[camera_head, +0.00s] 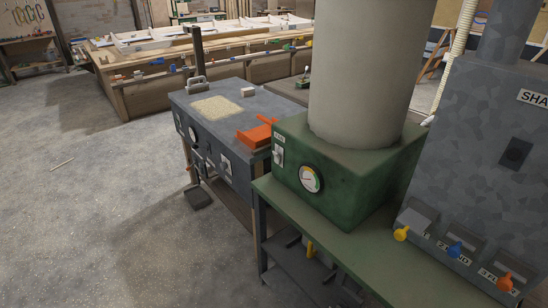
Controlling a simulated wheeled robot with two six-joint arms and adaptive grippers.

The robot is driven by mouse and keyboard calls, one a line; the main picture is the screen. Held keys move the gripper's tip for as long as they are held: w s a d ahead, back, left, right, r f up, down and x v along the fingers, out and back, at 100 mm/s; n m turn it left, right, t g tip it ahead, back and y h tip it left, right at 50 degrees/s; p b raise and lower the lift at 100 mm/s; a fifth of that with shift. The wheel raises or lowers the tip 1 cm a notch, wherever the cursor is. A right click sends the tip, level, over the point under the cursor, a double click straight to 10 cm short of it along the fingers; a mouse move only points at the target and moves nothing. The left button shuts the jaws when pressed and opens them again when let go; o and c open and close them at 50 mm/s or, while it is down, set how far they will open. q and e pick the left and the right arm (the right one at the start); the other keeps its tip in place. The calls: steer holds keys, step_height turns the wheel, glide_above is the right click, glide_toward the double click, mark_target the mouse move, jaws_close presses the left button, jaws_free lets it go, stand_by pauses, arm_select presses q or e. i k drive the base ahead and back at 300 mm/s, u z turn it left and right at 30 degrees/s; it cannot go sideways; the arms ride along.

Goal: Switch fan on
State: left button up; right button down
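No part in view is readably labelled as a fan. A green box (349,180) on the right carries a large grey cylinder (362,70) on top. Its left face has a round gauge (311,178) and a small light switch plate (278,151). I cannot tell the switch position. At the far right, a grey metal housing (462,135) has a partly cut-off label starting "SHA" and a dark switch-like plate (516,153). Yellow (401,234), blue (454,249) and orange (504,282) knobs sit low on its front. Neither gripper is in view.
A green bench (322,236) bears the green box. Left of it stands a dark metal table (228,130) with an orange part (257,133) and switches on its front. A wooden workbench (190,66) stands behind. The concrete floor (85,200) at left is mostly clear.

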mark_target(276, 159)
steer(key=u, duration=0.55)
steer(key=k, duration=0.6)
steer(key=z, duration=0.05)
steer(key=i, duration=1.1)
steer(key=z, duration=1.35)
steer(key=i, duration=0.2)
steer(key=z, duration=0.25)
